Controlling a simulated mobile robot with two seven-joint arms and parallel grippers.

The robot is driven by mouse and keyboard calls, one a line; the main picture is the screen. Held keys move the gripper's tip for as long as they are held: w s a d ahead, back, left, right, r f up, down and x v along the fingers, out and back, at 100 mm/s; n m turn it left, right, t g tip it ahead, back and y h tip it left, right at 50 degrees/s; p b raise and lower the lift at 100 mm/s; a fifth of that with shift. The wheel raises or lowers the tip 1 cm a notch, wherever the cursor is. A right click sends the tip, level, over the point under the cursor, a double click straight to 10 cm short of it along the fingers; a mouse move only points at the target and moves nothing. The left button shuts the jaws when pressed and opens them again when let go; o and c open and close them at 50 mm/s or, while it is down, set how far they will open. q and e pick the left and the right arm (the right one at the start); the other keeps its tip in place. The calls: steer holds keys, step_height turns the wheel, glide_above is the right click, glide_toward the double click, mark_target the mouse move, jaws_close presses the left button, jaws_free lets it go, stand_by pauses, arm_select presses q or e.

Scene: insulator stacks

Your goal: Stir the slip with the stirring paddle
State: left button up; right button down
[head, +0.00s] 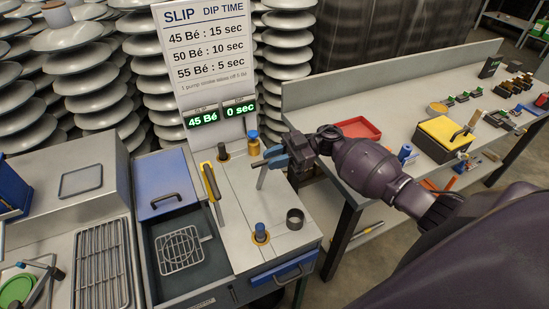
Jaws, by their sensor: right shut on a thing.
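My right gripper (272,157), with blue fingertips, is shut on a thin light-grey rod (261,179) that hangs nearly upright below it, over the metal counter. I cannot tell for sure whether this rod is the stirring paddle's shaft. A yellow-and-black handled bar (211,181) stands at the left edge of the counter, beside the open tank (153,264). A wire basket (181,248) lies over the dark tank opening. The slip's surface is not clearly seen. My left gripper is not in view.
A sign (207,60) behind the counter shows 45 Bé and 0 sec. A blue-capped bottle (253,146), a blue knob (260,232) and a dark ring (295,219) stand on the counter. A side table holds a red tray (357,128) and a yellow-topped box (440,132).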

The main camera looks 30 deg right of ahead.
steer(key=w+m+b, duration=0.5)
steer(key=w+m, duration=0.4)
steer(key=w, duration=0.6)
steer(key=shift+w+d+f+b, duration=0.15)
steer(key=shift+d+b, duration=0.15)
steer(key=shift+d, duration=0.15)
steer(key=c, duration=1.1)
jaws_free()
steer(key=shift+d, duration=0.1)
